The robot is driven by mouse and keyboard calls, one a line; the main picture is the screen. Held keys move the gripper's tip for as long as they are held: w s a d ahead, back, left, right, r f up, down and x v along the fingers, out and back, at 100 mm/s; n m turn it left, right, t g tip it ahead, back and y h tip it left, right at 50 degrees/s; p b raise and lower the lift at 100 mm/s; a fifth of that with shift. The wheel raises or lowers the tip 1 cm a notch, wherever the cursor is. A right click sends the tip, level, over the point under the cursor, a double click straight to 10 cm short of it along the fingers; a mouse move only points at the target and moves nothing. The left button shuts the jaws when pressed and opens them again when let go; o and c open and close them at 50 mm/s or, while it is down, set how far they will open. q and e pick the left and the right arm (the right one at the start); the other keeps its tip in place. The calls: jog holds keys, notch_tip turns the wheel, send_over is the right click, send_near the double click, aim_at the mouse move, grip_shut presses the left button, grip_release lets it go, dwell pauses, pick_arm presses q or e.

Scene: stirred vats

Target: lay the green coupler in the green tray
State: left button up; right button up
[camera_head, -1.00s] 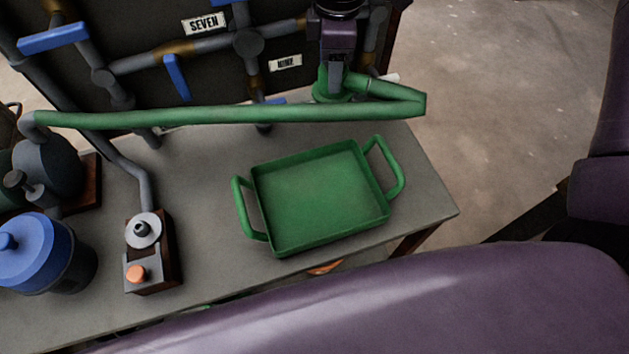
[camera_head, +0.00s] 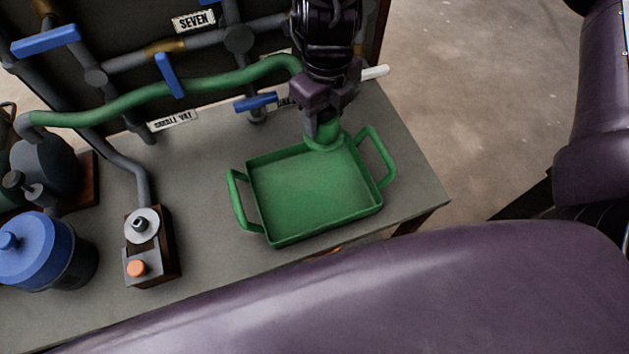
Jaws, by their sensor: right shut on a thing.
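The green coupler (camera_head: 324,138) is a short green fitting with a wider rim, on the end of a green hose (camera_head: 180,86). My right gripper (camera_head: 324,122) points down and is shut on the coupler. The coupler shows at the far right edge of the green tray (camera_head: 262,240); whether it touches the tray, I cannot tell. The tray is rectangular, with a handle at each end, and its floor looks bare. The gripper hides part of the coupler and the hose end. My left gripper is not in view.
A pipe panel with blue valve handles (camera_head: 45,40) stands behind the grey table (camera_head: 210,160). A blue-lidded vat (camera_head: 35,250) and a small box with an orange knob (camera_head: 138,268) stand left of the tray.

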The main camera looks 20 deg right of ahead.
jog(key=shift+f+b, duration=1.35)
jog(key=shift+f, duration=8.4)
jog(key=shift+f, duration=0.1)
jog(key=o, duration=1.1)
jog(key=shift+c, duration=0.2)
